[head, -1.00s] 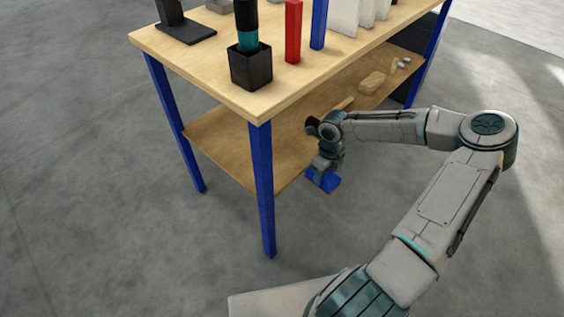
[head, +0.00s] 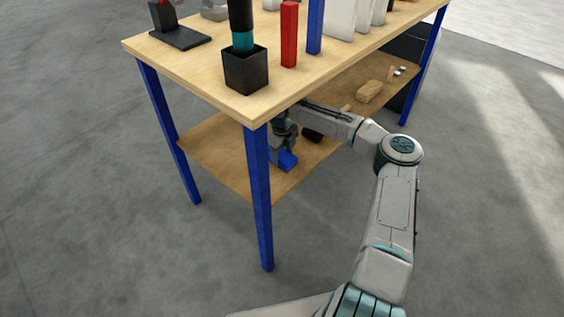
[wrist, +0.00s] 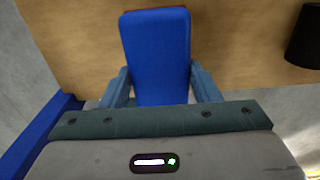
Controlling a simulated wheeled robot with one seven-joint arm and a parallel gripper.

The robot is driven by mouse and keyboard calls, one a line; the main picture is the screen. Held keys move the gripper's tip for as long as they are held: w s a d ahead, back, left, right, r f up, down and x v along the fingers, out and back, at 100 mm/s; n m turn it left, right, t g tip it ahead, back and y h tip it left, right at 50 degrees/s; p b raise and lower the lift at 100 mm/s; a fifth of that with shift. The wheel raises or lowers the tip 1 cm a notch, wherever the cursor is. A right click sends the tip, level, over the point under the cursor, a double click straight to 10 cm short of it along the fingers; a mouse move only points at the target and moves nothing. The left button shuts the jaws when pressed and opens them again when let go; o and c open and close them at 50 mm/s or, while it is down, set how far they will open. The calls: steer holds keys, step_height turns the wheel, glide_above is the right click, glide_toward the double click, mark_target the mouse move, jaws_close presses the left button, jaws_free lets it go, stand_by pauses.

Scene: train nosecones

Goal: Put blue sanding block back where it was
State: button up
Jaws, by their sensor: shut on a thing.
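The blue sanding block (head: 286,160) is in my gripper (head: 279,153), at the near left part of the workbench's lower shelf (head: 212,145). In the wrist view the block (wrist: 157,60) is a blue slab between the two fingers of my gripper (wrist: 158,88), which are shut on its sides. The block's far end reaches over the wooden shelf (wrist: 85,45) in that view. I cannot tell whether the block touches the shelf. My wrist hides part of the block in the head view.
A blue table leg (head: 257,190) stands close to the left of my gripper. A dark object (head: 312,135) lies on the shelf to the right; it also shows in the wrist view (wrist: 305,38). Wooden pieces (head: 370,91) lie farther right. The tabletop (head: 195,75) is above my arm.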

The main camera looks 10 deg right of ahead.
mark_target(282, 155)
steer(key=shift+w+f+b, duration=0.1)
steer(key=shift+f+b, duration=0.7)
steer(key=shift+f, duration=0.9)
steer(key=shift+f, duration=0.2)
steer(key=o, duration=1)
steer(key=shift+a, duration=0.1)
steer(key=shift+o, duration=0.2)
steer(key=shift+r, duration=0.2)
step_height(282, 155, up, 7)
steer(key=p, duration=0.3)
steer(key=shift+r, duration=0.2)
